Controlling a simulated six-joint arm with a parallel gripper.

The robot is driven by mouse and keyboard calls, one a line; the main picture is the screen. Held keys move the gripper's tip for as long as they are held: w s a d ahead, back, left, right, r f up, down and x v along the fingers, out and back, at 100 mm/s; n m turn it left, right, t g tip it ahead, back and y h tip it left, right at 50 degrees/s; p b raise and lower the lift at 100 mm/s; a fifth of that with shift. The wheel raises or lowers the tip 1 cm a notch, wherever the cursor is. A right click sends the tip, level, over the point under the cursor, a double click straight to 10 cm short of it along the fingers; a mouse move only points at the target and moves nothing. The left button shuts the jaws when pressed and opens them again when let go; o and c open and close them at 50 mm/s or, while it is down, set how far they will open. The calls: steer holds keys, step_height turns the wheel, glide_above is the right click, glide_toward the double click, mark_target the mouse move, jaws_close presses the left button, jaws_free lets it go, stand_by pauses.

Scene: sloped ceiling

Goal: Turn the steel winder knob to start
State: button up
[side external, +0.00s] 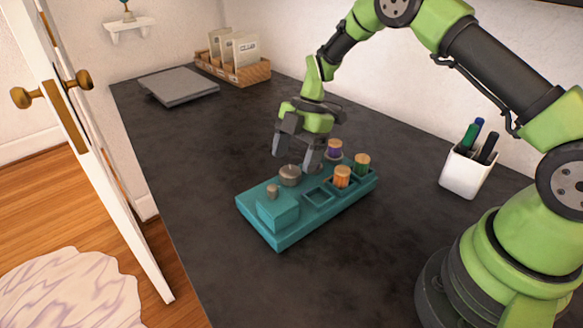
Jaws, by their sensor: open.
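The steel winder knob (290,175) is a round grey knob on the teal winder base (279,236), which lies on the dark counter. My gripper (295,163) points down over the base, its fingers apart. One finger is behind and left of the knob in the picture and the other is to its right. I cannot tell whether either finger touches the knob. A smaller knob or peg (272,191) stands on the raised teal block at the base's left end. An orange spool (342,177), a green spool (362,164) and a purple spool (335,149) stand near the right end.
A white cup with pens (463,172) stands to the right by the wall. The counter (200,180) left of the base is clear. An open door (95,130) borders its left edge.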

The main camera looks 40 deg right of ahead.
mark_target(291, 170)
steer(key=shift+x, duration=1.65)
steer(key=shift+c, duration=0.4)
steer(key=c, duration=0.8)
steer(key=shift+c, duration=0.2)
steer(key=shift+m, duration=0.4)
